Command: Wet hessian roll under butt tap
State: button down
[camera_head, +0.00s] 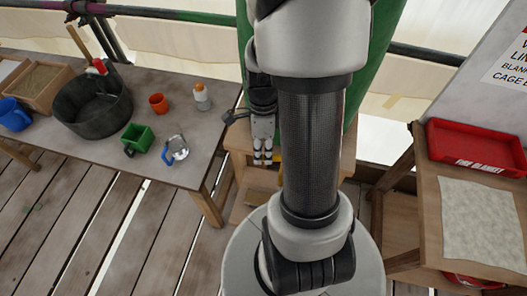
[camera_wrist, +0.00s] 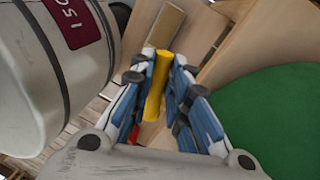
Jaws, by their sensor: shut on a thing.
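My gripper (camera_head: 263,155) hangs in front of the green butt (camera_head: 372,75), just right of the left table. In the wrist view its fingers (camera_wrist: 158,98) are closed around a yellow cylinder (camera_wrist: 158,72). A little yellow also shows beside the fingers in the head view. The butt's curved green side (camera_wrist: 272,125) fills the right of the wrist view. My arm hides much of the butt in the head view. I cannot make out a tap, and I cannot identify a hessian roll.
The left table (camera_head: 185,100) holds a dark tub (camera_head: 92,108), an orange cup (camera_head: 158,103), a white bottle (camera_head: 202,97), a green container (camera_head: 137,138), a blue-handled jug (camera_head: 176,149) and a blue mug (camera_head: 15,114). A red tray (camera_head: 477,146) and pale cloth (camera_head: 480,222) lie at right.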

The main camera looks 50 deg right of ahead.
jog(key=c, duration=1.5)
grip_release()
jog(key=shift+c, duration=0.2)
notch_tip(320, 180, up, 10)
